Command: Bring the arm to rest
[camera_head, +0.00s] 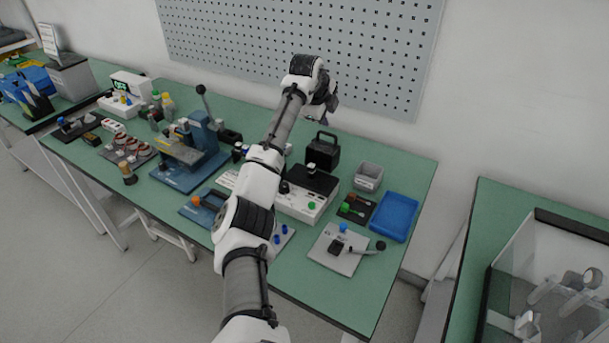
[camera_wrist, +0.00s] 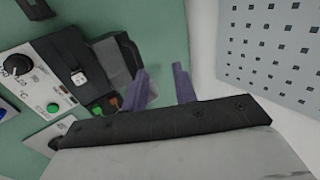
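My arm stretches from the bottom of the head view up over the green workbench (camera_head: 300,290). My gripper (camera_head: 330,104) is at its far end, high in front of the pegboard and above the bench's back edge. In the wrist view, the two purple-grey fingers of my gripper (camera_wrist: 162,86) stand apart with nothing held between them. Green bench top and white wall show behind them.
Below the arm are a white tester box (camera_head: 304,205), a black case (camera_head: 322,151), a grey bin (camera_head: 368,177) and a blue tray (camera_head: 396,217). A blue press (camera_head: 200,140) stands left. The pegboard (camera_head: 390,50) is close behind my gripper.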

